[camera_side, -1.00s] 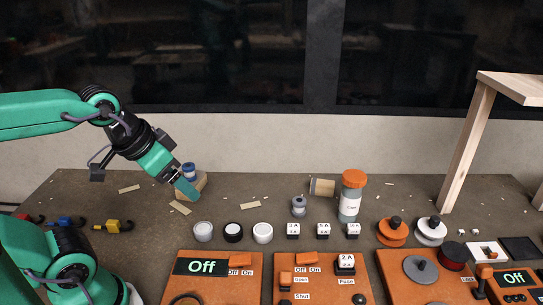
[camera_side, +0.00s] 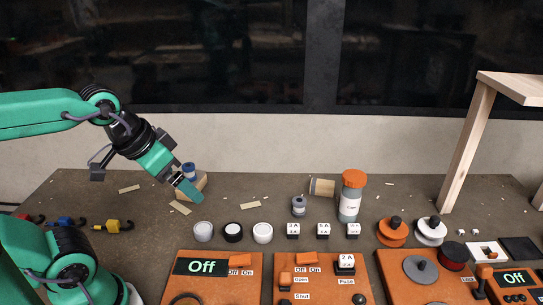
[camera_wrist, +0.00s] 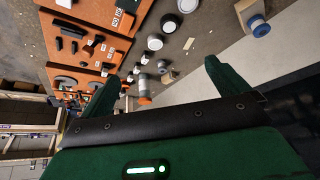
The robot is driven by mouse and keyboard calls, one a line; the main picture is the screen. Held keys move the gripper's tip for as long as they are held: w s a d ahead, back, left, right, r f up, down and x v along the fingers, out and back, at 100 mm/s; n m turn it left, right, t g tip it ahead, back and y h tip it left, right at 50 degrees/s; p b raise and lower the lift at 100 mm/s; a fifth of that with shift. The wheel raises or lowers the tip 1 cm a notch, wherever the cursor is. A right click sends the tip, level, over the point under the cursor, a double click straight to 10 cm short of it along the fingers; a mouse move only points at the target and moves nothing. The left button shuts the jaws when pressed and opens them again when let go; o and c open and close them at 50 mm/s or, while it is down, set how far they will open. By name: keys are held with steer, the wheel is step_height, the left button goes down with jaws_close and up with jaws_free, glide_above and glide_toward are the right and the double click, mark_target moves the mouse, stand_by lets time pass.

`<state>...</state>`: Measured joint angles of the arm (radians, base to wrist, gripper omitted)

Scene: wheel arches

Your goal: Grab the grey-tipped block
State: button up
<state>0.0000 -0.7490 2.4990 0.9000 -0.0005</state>
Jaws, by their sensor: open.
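No block with a plainly grey tip stands out. A tan block (camera_side: 201,182) with a blue-topped piece (camera_side: 189,170) stands at the back left, partly hidden by my gripper. My gripper (camera_side: 184,185) is open and tilted down in front of this block.
A grey piece (camera_side: 299,207) and an orange-capped bottle (camera_side: 350,204) stand near the wooden cylinder. Round caps and white cubes (camera_side: 293,230) line the front, before orange panels (camera_side: 212,285). Red, blue and yellow pieces (camera_side: 112,225) lie at left. Flat wooden strips (camera_side: 250,206) are scattered about.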

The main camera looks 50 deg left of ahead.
steer(key=w+r+n, duration=0.2)
steer(key=w+r, duration=0.2)
steer(key=w, duration=0.7)
steer(key=n+g, duration=0.3)
steer(key=n, duration=0.3)
glide_above(322, 183)
steer(key=s, duration=0.2)
steer(key=s+x, duration=0.1)
steer(key=x, duration=0.5)
steer(key=s+x, duration=0.2)
steer(key=x, duration=0.4)
steer(key=s+f+x, duration=0.1)
steer(key=x, duration=0.5)
steer(key=shift+s+f, duration=0.1)
steer(key=shift+f, duration=0.55)
steer(key=shift+f, duration=0.1)
steer(key=shift+x, duration=1.25)
